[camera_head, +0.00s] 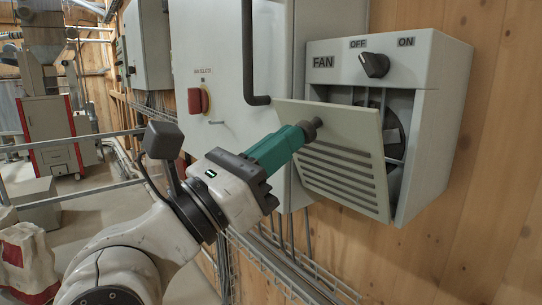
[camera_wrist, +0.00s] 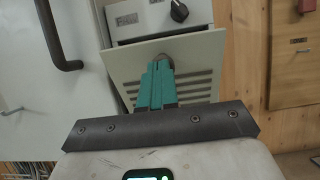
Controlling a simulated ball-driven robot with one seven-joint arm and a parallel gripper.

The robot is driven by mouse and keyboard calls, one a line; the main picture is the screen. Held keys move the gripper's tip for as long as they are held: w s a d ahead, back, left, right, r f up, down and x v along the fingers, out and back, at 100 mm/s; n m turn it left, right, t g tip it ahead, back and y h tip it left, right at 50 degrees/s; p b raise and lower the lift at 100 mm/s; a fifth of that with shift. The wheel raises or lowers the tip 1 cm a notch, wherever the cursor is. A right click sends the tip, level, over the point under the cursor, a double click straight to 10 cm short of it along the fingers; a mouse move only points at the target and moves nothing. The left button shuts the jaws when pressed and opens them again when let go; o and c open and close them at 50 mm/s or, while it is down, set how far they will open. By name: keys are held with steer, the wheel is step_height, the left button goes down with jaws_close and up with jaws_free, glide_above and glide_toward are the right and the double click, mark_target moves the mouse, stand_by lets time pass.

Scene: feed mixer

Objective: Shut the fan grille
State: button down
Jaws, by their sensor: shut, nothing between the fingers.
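The fan box (camera_head: 430,115) is a light grey unit on the wooden wall, marked FAN, with a dark knob (camera_head: 374,65) between OFF and ON. My gripper (camera_head: 312,128), with green fingers, is shut and empty. Its tip is at the upper part of the grille's outer face, by a small dark knob; I cannot tell if they touch. In the wrist view the gripper (camera_wrist: 162,65) covers part of the grille (camera_wrist: 200,65), and the knob (camera_wrist: 179,11) shows above.
A grey cabinet (camera_head: 225,60) with a red switch (camera_head: 198,100) and a dark bar handle (camera_head: 250,60) stands close left of the fan box. A wire cable tray (camera_head: 290,270) runs below.

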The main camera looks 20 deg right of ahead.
mark_target(312, 104)
steer(key=d+r+y, duration=0.1)
steer(key=d+r+y+p, duration=0.1)
steer(key=shift+w+d+r+g, duration=0.35)
steer(key=shift+d+r+g, duration=0.05)
steer(key=shift+w+d+r+g+y+p, duration=0.2)
steer(key=shift+d+r+y, duration=0.25)
steer(key=shift+d+y, duration=0.35)
steer(key=shift+w+d+r+g+y+p, duration=0.1)
steer(key=shift+w+d+r+y, duration=0.25)
steer(key=shift+d+y, duration=0.4)
steer(key=shift+s+d+r, duration=0.1)
steer(key=shift+d, duration=0.1)
